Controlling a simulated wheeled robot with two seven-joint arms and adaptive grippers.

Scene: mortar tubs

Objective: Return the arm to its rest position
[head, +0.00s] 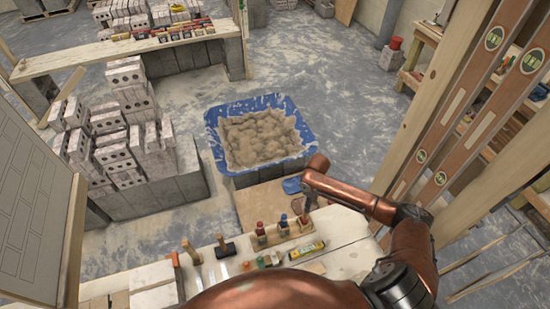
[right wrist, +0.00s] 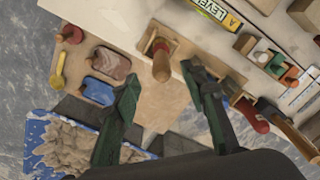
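My right arm, copper coloured, reaches over the worktable (head: 345,228) in the head view, bent at the elbow. Its gripper (head: 307,204) points down above the table's far edge, by the rack of handled tools (head: 284,232). In the right wrist view the two dark green fingers of the right gripper (right wrist: 160,78) are spread apart with nothing held between them. A wooden handle (right wrist: 161,62) shows in the gap between the fingertips; its distance below them cannot be told. My left gripper is not in view.
A blue tub (head: 216,150) of mortar (head: 262,137) stands beyond the table. Brick stacks (head: 125,135) are at the left. Timber posts with spirit levels (head: 470,105) rise close at the right. Hammers (head: 225,247) and a yellow level (head: 306,251) lie on the table.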

